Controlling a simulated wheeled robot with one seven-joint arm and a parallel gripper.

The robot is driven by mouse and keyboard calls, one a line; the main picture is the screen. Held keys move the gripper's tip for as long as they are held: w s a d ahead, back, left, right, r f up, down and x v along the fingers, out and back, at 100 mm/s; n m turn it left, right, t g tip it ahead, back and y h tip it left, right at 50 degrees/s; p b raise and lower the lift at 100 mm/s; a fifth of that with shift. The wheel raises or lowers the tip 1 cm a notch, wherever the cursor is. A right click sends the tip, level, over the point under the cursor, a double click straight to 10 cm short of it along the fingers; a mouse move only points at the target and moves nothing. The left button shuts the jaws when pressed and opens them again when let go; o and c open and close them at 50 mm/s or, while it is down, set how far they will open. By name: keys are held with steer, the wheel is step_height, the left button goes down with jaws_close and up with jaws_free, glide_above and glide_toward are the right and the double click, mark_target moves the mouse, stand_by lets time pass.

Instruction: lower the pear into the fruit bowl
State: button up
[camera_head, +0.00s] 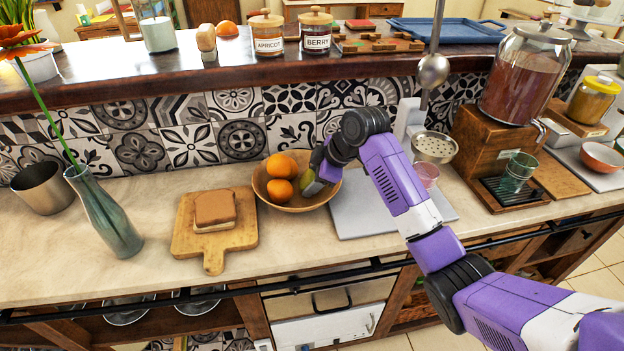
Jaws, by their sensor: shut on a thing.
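The fruit bowl (297,206) is a shallow wooden bowl on the lower counter, near the middle of the view. Two oranges lie in its left half, one at the back (281,167) and one in front (279,188). My gripper (312,181) reaches in from the right at the bowl's right side. It is shut on the green pear (312,186), which shows only in part beside the front orange. The rest of the pear is hidden by the gripper. Whether the pear touches the bowl I cannot tell.
A wooden board (242,238) with a sandwich-like block (214,208) lies left of the bowl. A grey board (362,224) lies under my arm on the right. A glass vase (108,218) stands further left. A tiled wall and raised shelf are behind.

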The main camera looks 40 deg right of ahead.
steer(key=o, duration=1.5)
steer(key=shift+o, duration=0.2)
steer(key=v, duration=0.7)
steer(key=shift+s+r, duration=0.25)
steer(key=shift+r, duration=0.1)
